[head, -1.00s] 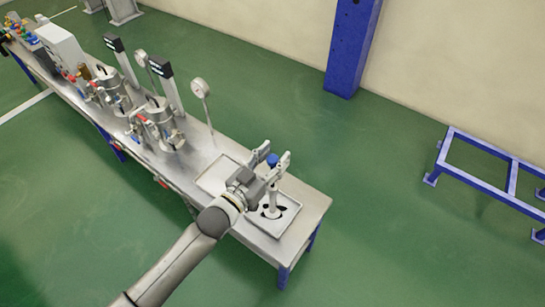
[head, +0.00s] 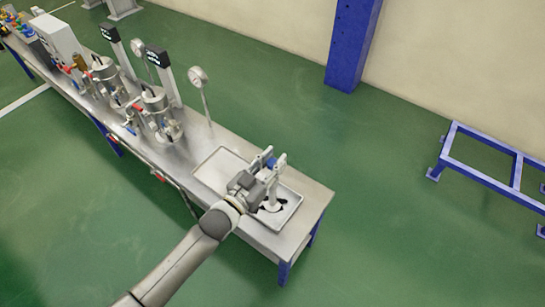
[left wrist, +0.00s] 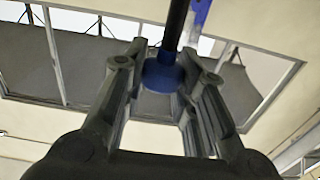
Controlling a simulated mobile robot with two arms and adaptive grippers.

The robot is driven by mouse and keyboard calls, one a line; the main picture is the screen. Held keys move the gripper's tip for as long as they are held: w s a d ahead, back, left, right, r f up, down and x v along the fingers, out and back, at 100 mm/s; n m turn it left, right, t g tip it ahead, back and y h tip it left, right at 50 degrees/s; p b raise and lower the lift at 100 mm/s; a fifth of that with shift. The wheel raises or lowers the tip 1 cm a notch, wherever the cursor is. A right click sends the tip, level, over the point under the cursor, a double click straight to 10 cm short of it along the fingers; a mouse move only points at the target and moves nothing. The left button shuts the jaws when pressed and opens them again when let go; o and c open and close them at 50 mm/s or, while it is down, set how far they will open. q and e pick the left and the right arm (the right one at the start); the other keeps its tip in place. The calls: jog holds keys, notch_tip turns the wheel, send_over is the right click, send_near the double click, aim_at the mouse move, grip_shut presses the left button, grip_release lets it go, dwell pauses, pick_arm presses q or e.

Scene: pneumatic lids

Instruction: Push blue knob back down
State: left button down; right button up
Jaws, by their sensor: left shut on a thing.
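The blue knob (head: 270,162) shows in the head view between the fingers of my left gripper (head: 273,159), above the near end of the bench. My left gripper is shut on it. In the left wrist view the blue knob (left wrist: 160,76) sits between the two fingertips (left wrist: 158,80), with a dark rod running from it to the top edge. A pale post stands below the fingers over a black-marked spot in the tray (head: 221,160). The fingers hide part of the knob. My right gripper is not in view.
The long metal bench (head: 310,200) carries a round gauge (head: 197,76), metal vessels (head: 158,113) and dark-topped posts (head: 160,63) further back. A blue pillar (head: 352,45) and a blue frame (head: 480,175) stand to the right. The green floor between is clear.

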pick_arm(q)
jog(key=shift+f, duration=0.55)
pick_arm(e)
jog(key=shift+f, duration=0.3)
pick_arm(q)
jog(key=c, duration=1.1)
grip_release()
jog(key=shift+r, duration=0.1)
jog(key=shift+c, duration=0.2)
jog(key=v, duration=1.2)
